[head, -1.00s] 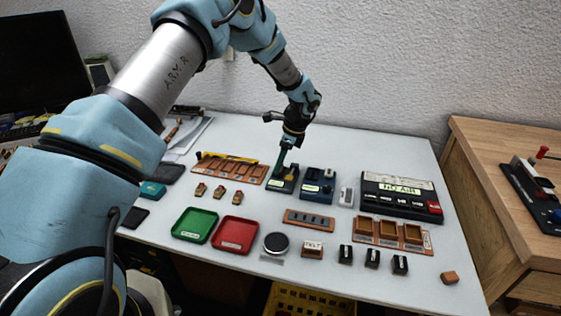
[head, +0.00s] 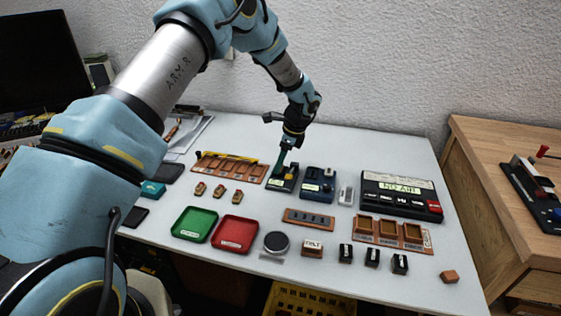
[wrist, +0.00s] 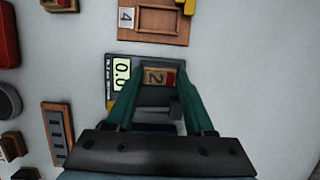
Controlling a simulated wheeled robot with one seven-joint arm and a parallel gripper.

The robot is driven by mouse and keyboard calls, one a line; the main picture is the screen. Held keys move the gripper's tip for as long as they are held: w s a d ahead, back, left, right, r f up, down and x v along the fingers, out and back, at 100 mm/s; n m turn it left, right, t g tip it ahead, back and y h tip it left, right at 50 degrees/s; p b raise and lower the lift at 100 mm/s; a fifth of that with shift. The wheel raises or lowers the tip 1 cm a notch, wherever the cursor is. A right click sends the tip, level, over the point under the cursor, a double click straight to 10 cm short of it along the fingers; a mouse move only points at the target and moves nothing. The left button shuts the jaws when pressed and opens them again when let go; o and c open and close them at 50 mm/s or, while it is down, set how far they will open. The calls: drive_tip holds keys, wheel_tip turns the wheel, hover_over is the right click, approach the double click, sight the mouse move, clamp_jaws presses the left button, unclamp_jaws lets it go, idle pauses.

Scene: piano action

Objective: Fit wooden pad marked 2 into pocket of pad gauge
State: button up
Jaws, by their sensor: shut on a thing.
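The wooden pad marked 2 (wrist: 155,77) shows in the wrist view between the tips of my gripper (wrist: 156,72), which is shut on it. The pad is wooden with a pale label and a red patch on its right side. It is at the pad gauge (wrist: 118,97), a dark block with a lit display reading about 0.0. In the head view my gripper (head: 284,162) points down at the gauge (head: 275,184). The fingers hide most of the pad there. I cannot tell whether the pad is seated in the pocket or just above it.
A wooden rack (head: 232,167) with a yellow bar lies left of the gauge. A blue device (head: 318,184) stands close on its right. Small wooden pieces (head: 219,191), a green tray (head: 195,223) and a red tray (head: 235,233) lie nearer the front.

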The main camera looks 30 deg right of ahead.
drive_tip(key=shift+f, duration=0.1)
idle(0.8)
drive_tip(key=o, duration=1.4)
drive_tip(key=shift+c, duration=0.2)
drive_tip(key=shift+r+p, duration=2.35)
drive_tip(key=shift+r, duration=1.2)
drive_tip(key=s+a+r+n+h, duration=0.1)
drive_tip(key=a+r+n, duration=0.45)
drive_tip(key=a, duration=0.55)
drive_tip(key=s+a+r+n+g, duration=0.1)
drive_tip(key=a+r+n, duration=0.4)
drive_tip(key=a, duration=0.5)
drive_tip(key=s+a+r+n+h, duration=0.1)
drive_tip(key=a+r+n, duration=0.2)
drive_tip(key=a+n, duration=0.55)
drive_tip(key=s+a+r+n, duration=0.2)
drive_tip(key=s+a+n, duration=0.4)
drive_tip(key=s+a, duration=0.3)
drive_tip(key=a, duration=0.3)
drive_tip(key=shift+n+h, duration=0.3)
